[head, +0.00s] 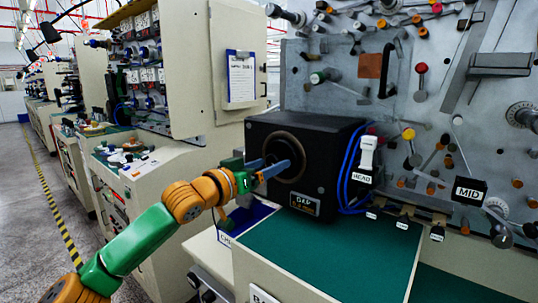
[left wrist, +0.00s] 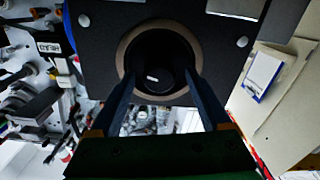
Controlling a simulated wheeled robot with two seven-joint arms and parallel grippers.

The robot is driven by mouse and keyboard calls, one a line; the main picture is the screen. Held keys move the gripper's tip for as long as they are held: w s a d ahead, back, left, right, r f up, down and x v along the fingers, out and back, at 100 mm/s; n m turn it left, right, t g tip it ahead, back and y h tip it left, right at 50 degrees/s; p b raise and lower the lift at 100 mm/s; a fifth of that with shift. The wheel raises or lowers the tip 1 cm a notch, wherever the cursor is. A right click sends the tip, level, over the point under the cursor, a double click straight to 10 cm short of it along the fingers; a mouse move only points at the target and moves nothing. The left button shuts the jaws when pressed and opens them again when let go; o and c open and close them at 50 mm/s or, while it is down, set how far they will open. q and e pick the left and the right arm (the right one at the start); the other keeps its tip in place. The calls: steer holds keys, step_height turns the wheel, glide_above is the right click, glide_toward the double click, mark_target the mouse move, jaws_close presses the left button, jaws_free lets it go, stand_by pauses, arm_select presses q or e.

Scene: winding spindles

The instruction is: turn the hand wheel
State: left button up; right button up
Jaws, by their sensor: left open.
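The hand wheel (head: 299,149) is a round dark wheel with a brownish rim on the front face of a black box (head: 325,185). In the left wrist view the wheel (left wrist: 125,48) shows as a ring around a dark centre with a small white mark. My left gripper (head: 284,166) is open in front of the wheel. In the left wrist view its two fingers (left wrist: 160,76) point at the wheel, one on each side of the dark centre. I cannot tell whether they touch it. My right gripper is not in view.
A green work mat (head: 330,250) lies in front of the box. Blue cables (head: 348,170) and a white HEAD label (head: 361,177) are at the box's right side. A metal panel (head: 440,110) with rollers and knobs stands behind. A cream cabinet (head: 190,85) stands at the left.

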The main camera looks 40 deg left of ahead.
arm_select(q)
steer(key=shift+w, duration=0.15)
jaws_close()
steer(key=m+p, duration=0.3)
steer(key=m, duration=0.1)
steer(key=shift+r+m, duration=0.15)
steer(key=shift+m, duration=0.15)
steer(key=m+p, duration=0.3)
steer(key=m, duration=0.2)
steer(key=m+p, duration=0.3)
steer(key=m, duration=0.2)
steer(key=shift+a+m, duration=0.1)
steer(key=shift+m, duration=0.3)
steer(key=m+p, duration=0.2)
steer(key=m, duration=0.3)
